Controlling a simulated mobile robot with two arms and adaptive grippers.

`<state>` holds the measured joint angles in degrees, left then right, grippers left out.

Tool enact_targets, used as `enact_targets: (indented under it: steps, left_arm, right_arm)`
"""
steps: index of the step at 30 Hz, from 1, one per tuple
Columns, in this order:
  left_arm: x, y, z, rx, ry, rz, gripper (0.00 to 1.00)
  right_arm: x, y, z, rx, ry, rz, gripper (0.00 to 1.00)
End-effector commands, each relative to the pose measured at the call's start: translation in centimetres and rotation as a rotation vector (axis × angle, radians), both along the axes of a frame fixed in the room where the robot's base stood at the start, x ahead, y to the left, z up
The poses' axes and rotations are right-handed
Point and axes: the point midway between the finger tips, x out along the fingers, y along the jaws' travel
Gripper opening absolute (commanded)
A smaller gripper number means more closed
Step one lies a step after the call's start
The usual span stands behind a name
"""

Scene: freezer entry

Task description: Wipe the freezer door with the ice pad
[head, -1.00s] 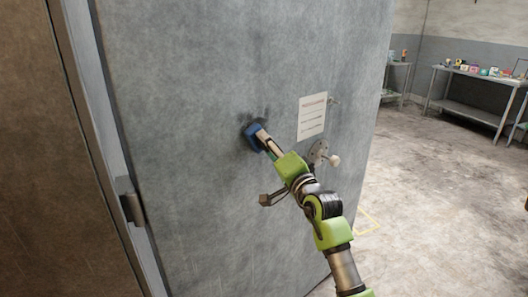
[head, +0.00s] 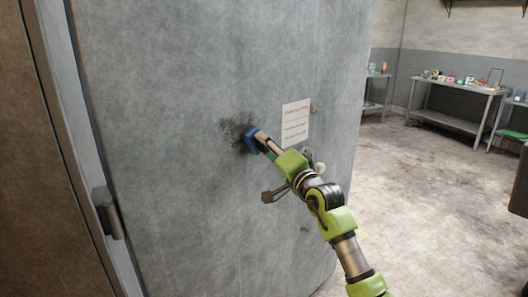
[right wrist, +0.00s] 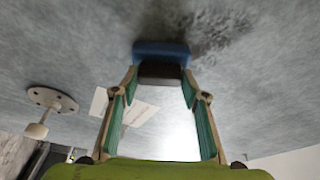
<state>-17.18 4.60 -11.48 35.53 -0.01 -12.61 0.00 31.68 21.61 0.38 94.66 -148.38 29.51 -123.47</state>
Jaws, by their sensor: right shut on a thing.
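The freezer door (head: 180,110) is a large grey panel filling the middle of the head view. A dark smudge (head: 236,130) marks it left of a paper notice; it also shows in the right wrist view (right wrist: 215,30). My right gripper (head: 262,142) is shut on the ice pad (head: 250,139), a blue pad with a dark block behind it. In the right wrist view the ice pad (right wrist: 160,50) sits between the fingertips, against or very close to the door, at the smudge's edge. Exact contact cannot be told. My left gripper is not in view.
The paper notice (head: 295,122) is on the door right of the pad. A hinge (head: 108,215) is at left. A metal table (head: 450,88) with small items stands far right beyond open floor.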

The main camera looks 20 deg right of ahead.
Motion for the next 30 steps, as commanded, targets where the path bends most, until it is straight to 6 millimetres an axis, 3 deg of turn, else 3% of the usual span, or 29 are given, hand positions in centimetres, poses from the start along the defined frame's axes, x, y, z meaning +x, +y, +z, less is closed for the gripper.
enact_targets:
  steps: [6,12,24,30]
  left_arm:
    - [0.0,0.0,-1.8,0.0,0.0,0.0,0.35]
    - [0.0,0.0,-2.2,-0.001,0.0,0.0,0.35]
    - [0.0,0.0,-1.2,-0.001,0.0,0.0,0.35]
    - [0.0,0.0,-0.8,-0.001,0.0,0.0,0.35]
  right_arm:
    - [0.6,-2.0,-0.3,-0.003,-0.002,-0.003,0.24]
    - [0.8,-2.8,0.0,-0.001,-0.001,-0.002,0.24]
    - [1.0,-2.6,1.9,0.0,-0.002,0.0,0.24]
    - [0.5,-1.1,1.8,0.0,-0.001,0.002,0.24]
